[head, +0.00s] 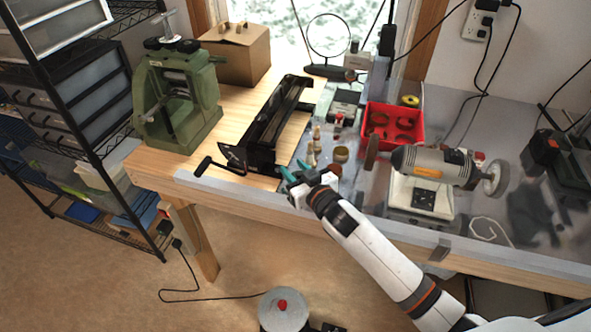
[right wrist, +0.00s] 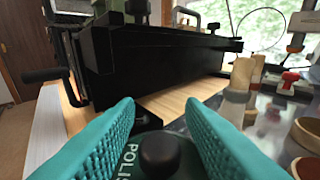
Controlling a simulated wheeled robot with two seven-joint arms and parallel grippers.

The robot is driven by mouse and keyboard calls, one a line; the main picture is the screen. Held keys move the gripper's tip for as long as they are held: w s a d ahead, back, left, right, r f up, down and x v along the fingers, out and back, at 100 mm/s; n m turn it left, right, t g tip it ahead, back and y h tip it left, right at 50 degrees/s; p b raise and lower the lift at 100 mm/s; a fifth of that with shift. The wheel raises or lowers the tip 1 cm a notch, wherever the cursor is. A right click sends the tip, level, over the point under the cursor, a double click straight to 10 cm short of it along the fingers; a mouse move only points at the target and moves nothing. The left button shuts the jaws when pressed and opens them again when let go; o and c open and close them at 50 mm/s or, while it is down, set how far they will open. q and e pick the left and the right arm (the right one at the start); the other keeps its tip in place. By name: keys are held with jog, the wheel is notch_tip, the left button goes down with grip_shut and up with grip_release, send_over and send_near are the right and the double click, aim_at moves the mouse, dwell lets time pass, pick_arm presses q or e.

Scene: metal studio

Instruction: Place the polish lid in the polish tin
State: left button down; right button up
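My right gripper (head: 294,170) has its teal fingers spread at the front edge of the bench, beside the black sheet-metal machine. In the right wrist view, the polish lid (right wrist: 160,152), a dark disc with part of the word POLISH and a black knob, lies between and below the fingers. Gaps show on both sides of the knob. The lid is hard to make out in the head view. A small round brown container (head: 335,170) just right of the gripper may be the polish tin; I cannot tell for sure. My left gripper is not in view.
The black machine (head: 262,128) with a crank stands left of the gripper. Small bottles (head: 316,140), a tan jar (head: 341,154), a red bin (head: 392,128) and a bench grinder (head: 435,165) crowd the right. Bare wood lies at the left front.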

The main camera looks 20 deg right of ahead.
jog(key=b+v, duration=0.1)
jog(key=v, duration=1.1)
jog(key=shift+r, duration=0.1)
